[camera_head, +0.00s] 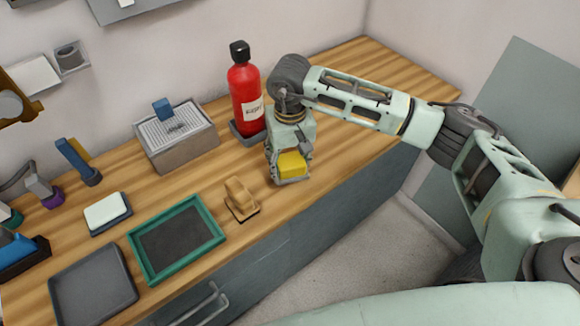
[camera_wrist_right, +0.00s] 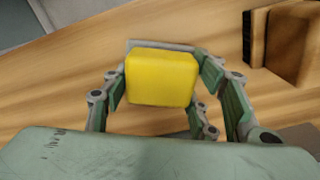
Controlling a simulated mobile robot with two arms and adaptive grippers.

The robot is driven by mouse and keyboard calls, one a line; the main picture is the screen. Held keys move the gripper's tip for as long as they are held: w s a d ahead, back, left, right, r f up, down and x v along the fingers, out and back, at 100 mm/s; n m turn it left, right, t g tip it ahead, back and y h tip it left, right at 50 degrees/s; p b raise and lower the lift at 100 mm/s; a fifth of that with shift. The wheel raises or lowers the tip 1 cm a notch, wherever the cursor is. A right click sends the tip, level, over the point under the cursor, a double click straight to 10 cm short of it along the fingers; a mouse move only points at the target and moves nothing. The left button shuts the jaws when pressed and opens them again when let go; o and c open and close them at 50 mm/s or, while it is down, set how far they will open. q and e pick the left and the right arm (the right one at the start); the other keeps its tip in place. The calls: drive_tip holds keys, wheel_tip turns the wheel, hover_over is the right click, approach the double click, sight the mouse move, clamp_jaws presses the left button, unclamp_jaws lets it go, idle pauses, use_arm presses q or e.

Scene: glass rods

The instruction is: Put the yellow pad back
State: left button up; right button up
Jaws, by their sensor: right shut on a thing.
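The yellow pad (camera_head: 292,165) is a small rounded block between the fingers of my right gripper (camera_head: 290,178). In the right wrist view the yellow pad (camera_wrist_right: 161,78) fills the space between the two fingers, and the gripper (camera_wrist_right: 162,85) is shut on it. The wooden counter shows around it in that view. In the head view the gripper is over the counter near its front edge, right of a wooden block tool and in front of the red bottle. I cannot tell the exact height above the counter. My left gripper is not in view.
A red bottle (camera_head: 245,88) stands behind my right gripper. The wooden block tool (camera_head: 240,199) is left of it, beside a green-rimmed tray (camera_head: 215,234). Further left are a grey tray (camera_head: 121,298), a white pad (camera_head: 106,210) and a grey box (camera_head: 183,154). The counter (camera_head: 350,148) is clear on the right.

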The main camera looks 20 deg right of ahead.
drive_tip(key=shift+f, duration=0.95)
drive_tip(key=shift+f+b, duration=0.2)
drive_tip(key=shift+b, duration=0.2)
drive_tip(key=o, duration=1.1)
drive_tip(key=shift+r, duration=0.1)
